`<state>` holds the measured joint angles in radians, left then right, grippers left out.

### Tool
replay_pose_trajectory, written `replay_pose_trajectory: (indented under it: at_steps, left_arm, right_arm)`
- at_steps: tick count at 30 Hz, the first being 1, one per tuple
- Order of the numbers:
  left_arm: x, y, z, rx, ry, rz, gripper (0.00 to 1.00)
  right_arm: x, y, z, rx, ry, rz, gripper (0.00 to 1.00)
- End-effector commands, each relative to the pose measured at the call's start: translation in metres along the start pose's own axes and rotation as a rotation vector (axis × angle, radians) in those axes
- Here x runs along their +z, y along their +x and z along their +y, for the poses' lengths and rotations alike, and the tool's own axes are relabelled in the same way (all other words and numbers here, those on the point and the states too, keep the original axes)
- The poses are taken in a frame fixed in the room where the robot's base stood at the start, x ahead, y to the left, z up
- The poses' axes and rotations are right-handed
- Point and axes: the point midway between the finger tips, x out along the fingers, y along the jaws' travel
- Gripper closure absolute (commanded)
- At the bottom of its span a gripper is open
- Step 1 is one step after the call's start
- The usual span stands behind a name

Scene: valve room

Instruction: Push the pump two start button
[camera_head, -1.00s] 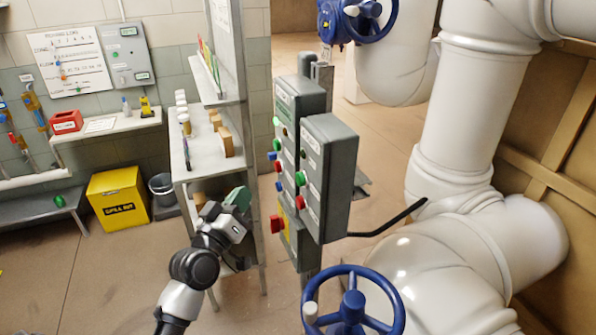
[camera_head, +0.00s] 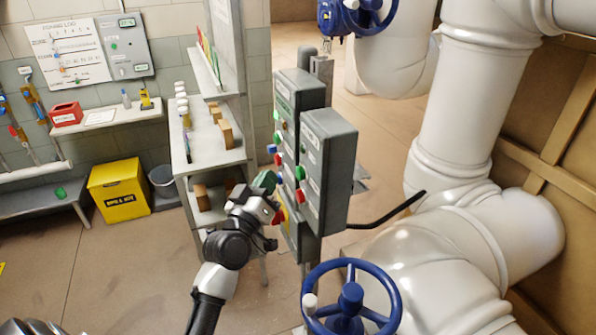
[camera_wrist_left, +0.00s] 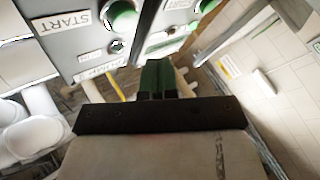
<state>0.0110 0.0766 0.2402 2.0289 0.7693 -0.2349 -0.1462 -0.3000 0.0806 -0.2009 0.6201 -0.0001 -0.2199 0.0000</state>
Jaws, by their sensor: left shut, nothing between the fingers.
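Two grey control boxes stand on a post in the head view, the nearer box (camera_head: 333,165) and the farther box (camera_head: 303,92). The nearer box has a green button (camera_head: 300,173) above a red button (camera_head: 300,195). My left gripper (camera_head: 266,182) is shut and empty, its green fingertips just left of the boxes' button faces. In the left wrist view the shut fingertips (camera_wrist_left: 156,72) are below and apart from a green button (camera_wrist_left: 122,16) beside a START label (camera_wrist_left: 63,21). My right gripper is not in view.
A blue handwheel (camera_head: 351,298) stands below the boxes. Large white pipes (camera_head: 455,140) fill the right side. A shelf rack (camera_head: 208,155) stands behind my left gripper, and a yellow bin (camera_head: 119,190) is farther left. Open floor lies at lower left.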

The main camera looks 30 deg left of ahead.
Motion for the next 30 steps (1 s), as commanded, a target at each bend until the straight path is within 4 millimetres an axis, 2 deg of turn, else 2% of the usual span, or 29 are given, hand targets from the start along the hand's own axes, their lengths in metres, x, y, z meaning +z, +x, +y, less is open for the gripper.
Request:
replay_pose_trajectory:
  at_steps: [9,30]
  left_arm:
    - [0.013,0.019,0.014,0.001,0.001,0.0,1.0]
    - [0.015,0.02,0.015,0.001,0.001,0.0,1.0]
  right_arm:
    - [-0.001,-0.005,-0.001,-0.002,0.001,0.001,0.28]
    - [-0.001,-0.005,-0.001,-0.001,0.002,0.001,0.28]
